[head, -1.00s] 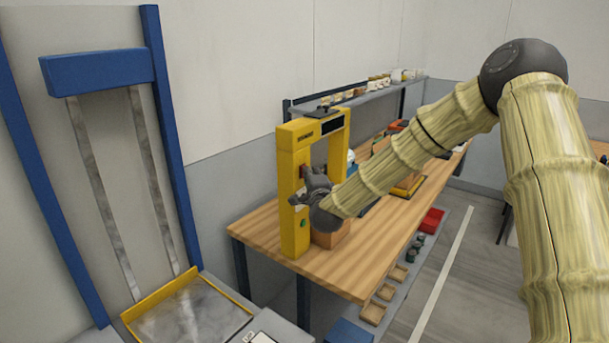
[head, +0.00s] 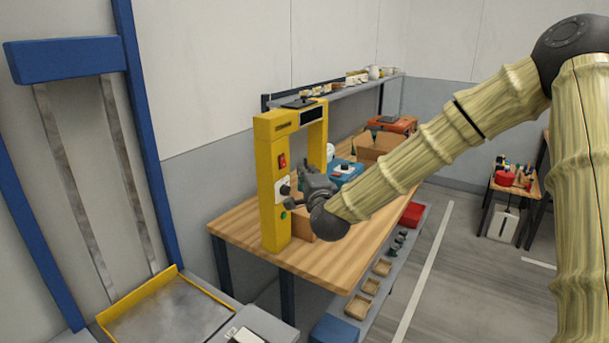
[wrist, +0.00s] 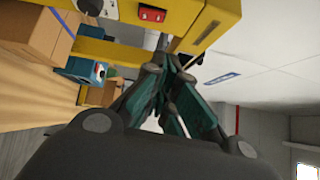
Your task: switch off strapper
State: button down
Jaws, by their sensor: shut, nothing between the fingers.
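The strapper (head: 271,190) is a yellow arch standing on the wooden bench (head: 330,261). Its near post carries a red switch (head: 282,161) at the top, a dark knob (head: 285,190) on a pale plate below it, and a green button (head: 284,215) lower down. My gripper (head: 290,197) is shut and empty, at the right side of this post near the knob; I cannot tell whether it touches. In the wrist view the closed fingers (wrist: 172,75) point at the yellow frame, with the red switch (wrist: 152,14) above and left of them. Whether the switch is on or off is too small to tell.
A cardboard box (head: 303,222) stands under the arch, partly behind my gripper. A teal tool (head: 345,172) and another open box (head: 378,147) lie farther back. A blue-framed machine with a yellow-edged tray (head: 165,310) stands at left.

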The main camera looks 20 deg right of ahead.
jog(key=shift+s+a+r, duration=0.1)
jog(key=shift+s+a, duration=0.1)
jog(key=shift+s, duration=0.85)
jog(key=s+a+f+n+g+y, duration=0.1)
jog(key=s+a+f+n+g, duration=0.3)
jog(key=f, duration=0.9)
jog(key=s+a+f+n+g+y, duration=0.1)
jog(key=s+f+n+g+y, duration=0.15)
jog(key=s+f, duration=0.7)
jog(key=s+a+f+n+g, duration=0.3)
jog(key=f+n, duration=0.2)
jog(key=f, duration=1)
jog(key=s+f+n+g, duration=0.2)
jog(key=s+f, duration=0.4)
jog(key=s, duration=0.5)
jog(key=s+f+n+g, duration=0.3)
jog(key=s+f, duration=0.3)
jog(key=s, duration=0.5)
jog(key=s+f+n+g+b, duration=0.1)
jog(key=s+f+n+g, duration=0.2)
jog(key=s+f, duration=0.3)
jog(key=s+g, duration=0.1)
jog(key=s, duration=0.4)
jog(key=shift+s+d+f, duration=0.15)
jog(key=shift+d+f, duration=0.2)
jog(key=shift+h, duration=0.25)
